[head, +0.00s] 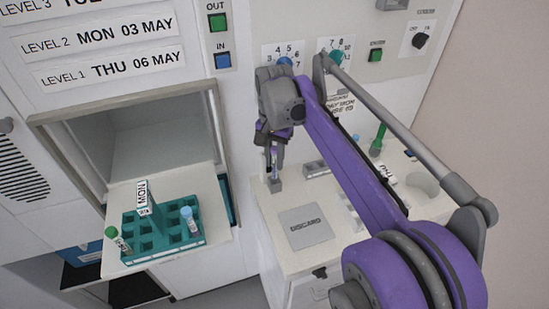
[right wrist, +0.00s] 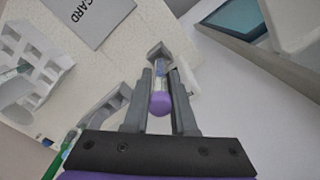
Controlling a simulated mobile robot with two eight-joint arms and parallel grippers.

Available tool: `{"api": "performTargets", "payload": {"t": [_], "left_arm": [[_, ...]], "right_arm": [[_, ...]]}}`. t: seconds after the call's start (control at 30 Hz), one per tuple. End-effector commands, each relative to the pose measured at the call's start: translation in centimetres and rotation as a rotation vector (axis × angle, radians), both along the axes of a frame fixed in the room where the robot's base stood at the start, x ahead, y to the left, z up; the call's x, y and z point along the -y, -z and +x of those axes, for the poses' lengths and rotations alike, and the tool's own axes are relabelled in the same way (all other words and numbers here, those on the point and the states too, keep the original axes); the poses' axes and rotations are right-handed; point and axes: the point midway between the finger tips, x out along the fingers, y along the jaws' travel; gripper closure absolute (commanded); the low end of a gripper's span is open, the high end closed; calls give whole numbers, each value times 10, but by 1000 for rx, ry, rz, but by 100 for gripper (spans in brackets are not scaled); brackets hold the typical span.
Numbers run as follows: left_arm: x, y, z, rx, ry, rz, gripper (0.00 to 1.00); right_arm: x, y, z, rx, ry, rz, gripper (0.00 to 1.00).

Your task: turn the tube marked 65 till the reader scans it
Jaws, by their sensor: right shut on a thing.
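My right gripper (head: 272,147) is shut on a purple-capped tube (head: 274,158) at the left end of the counter. In the right wrist view the tube's purple cap (right wrist: 160,104) shows between the two fingers (right wrist: 160,84). The tube stands upright in or just over a small grey holder (right wrist: 158,52), which also shows in the head view (head: 274,185). The tube's number and any code cannot be read. A partly covered card (head: 341,106) on the panel mentions iron and 65. I cannot tell whether any reader light is on. My left gripper is not in view.
A teal rack (head: 160,236) with a MON tag, a green-capped tube (head: 112,234) and a blue-capped tube (head: 187,214) sits on the pulled-out shelf. A grey DISCARD plate (head: 306,226) lies on the counter. A green-topped piece (head: 378,142) stands behind my right arm.

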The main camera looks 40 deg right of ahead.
Motion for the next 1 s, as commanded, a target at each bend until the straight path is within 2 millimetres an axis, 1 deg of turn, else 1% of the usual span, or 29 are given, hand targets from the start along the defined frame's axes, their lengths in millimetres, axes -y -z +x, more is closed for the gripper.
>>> {"api": "performTargets", "payload": {"t": [0.67,1.0], "left_arm": [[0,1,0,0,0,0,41],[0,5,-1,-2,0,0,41]], "right_arm": [[0,6,0,0,0,0,100],[0,15,0,0,0,0,100]]}}
